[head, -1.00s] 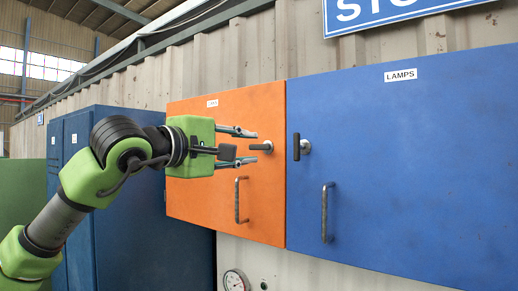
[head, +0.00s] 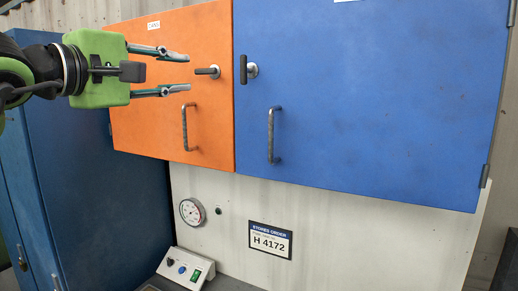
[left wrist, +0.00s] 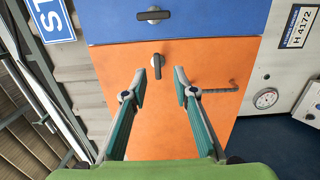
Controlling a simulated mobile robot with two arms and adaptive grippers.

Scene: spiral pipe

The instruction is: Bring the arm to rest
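My left gripper (head: 187,73) is open and empty in front of the orange cabinet door (head: 165,110). Its two fingers point at the orange door's turn handle (head: 207,71), which lies level; in the head view a small gap shows between tips and handle. The left wrist view shows the same handle (left wrist: 157,61) beyond the open fingertips (left wrist: 160,82). The blue door's turn handle (head: 243,69) stands upright. My right gripper is not in view.
Bar handles stick out from the orange door (head: 185,127) and the blue door (head: 271,134). Below are a gauge (head: 192,212), an H 4172 sign (head: 270,240) and a control box (head: 188,268). A dark blue cabinet (head: 90,190) stands at left, below my arm.

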